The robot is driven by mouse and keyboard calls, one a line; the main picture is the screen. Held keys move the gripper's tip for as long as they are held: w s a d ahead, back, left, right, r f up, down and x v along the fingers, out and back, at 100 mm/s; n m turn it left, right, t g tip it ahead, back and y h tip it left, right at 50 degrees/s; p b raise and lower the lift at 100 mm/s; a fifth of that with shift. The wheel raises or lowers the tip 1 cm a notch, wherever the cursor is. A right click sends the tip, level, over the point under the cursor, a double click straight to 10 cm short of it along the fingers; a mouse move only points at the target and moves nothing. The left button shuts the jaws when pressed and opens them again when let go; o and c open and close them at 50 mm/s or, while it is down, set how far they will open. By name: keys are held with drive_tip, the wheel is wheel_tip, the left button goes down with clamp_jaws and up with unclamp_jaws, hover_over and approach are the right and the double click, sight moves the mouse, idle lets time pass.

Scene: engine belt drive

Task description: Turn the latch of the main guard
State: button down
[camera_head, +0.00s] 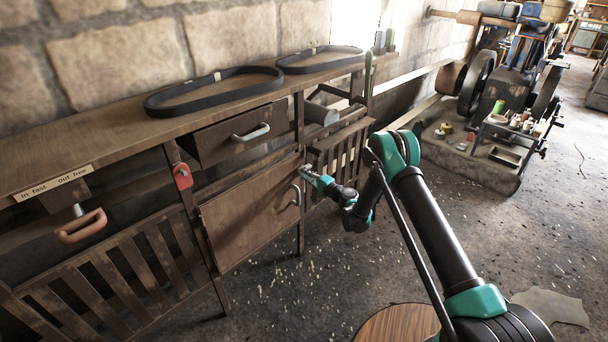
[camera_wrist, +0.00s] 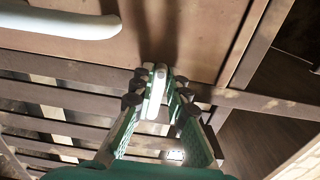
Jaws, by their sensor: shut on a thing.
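The main guard appears to be the brown panel (camera_head: 248,215) below the drawer, with a pale curved handle (camera_head: 296,194) near its right edge. In the wrist view the panel (camera_wrist: 200,35) fills the top, with the handle (camera_wrist: 60,22) at upper left. My gripper (camera_head: 307,172) is at the panel's upper right edge, just above the handle. In the wrist view my gripper (camera_wrist: 157,88) is shut on a small pale latch (camera_wrist: 155,100), which stands between the fingertips. The fingers cover much of the latch, and it cannot be made out in the head view.
A drawer (camera_head: 235,134) with a pale handle sits above the panel. Black belts (camera_head: 212,92) lie on the bench top. A red tag (camera_head: 183,176) hangs on the left post. Slatted guards flank the panel. An engine (camera_head: 500,90) stands at the back right. The floor between is open.

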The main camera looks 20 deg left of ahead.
idle(0.4)
drive_tip(key=c, duration=1.5)
unclamp_jaws()
drive_tip(key=shift+r, duration=0.1)
wheel_tip(320, 180, up, 10)
drive_tip(key=shift+f, duration=0.1)
